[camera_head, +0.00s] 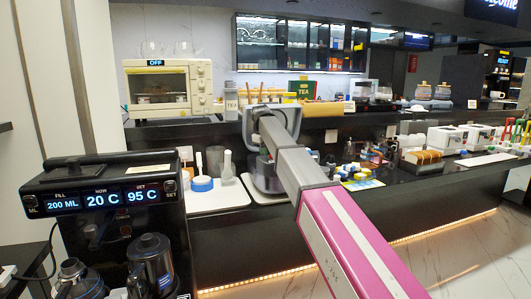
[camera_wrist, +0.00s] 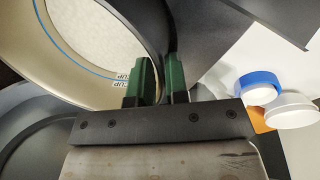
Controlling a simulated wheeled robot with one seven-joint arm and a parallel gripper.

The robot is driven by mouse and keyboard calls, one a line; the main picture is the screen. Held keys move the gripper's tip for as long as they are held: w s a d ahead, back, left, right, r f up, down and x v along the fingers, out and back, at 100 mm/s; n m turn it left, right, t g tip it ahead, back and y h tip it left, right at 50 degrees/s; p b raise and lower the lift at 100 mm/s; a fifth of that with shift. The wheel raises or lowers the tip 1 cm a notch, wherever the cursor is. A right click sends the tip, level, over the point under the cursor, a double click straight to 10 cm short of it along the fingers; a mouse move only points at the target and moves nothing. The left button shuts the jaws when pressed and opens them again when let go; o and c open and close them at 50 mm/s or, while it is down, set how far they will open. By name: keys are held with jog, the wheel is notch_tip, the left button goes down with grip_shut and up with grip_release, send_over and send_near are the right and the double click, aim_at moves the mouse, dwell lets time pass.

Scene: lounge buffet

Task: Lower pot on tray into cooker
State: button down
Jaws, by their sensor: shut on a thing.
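The pot (camera_wrist: 62,62) fills the upper left of the wrist view. It has a cream inner wall with a blue line and cup markings, and pale, grainy contents. My gripper (camera_wrist: 158,78), with green fingers, is shut on the pot's dark rim. A dark grey rounded body with a lighter edge, seemingly the cooker (camera_wrist: 22,135), shows at the lower left, partly behind the pot. In the head view the grey cooker (camera_head: 266,184) stands on the counter, largely covered by my arm. I cannot tell how deep the pot sits in it.
A white board (camera_head: 222,196) with a blue-and-white container (camera_head: 202,183) lies left of the cooker. Small blue and yellow items (camera_head: 358,179) stand to its right. A water dispenser (camera_head: 112,207) is at front left. A toaster oven (camera_head: 168,87) stands on the raised shelf behind.

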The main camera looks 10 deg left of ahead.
jog(key=shift+f, duration=1.25)
dwell(0.4)
jog(key=c, duration=1.1)
grip_release()
jog(key=shift+o, duration=0.2)
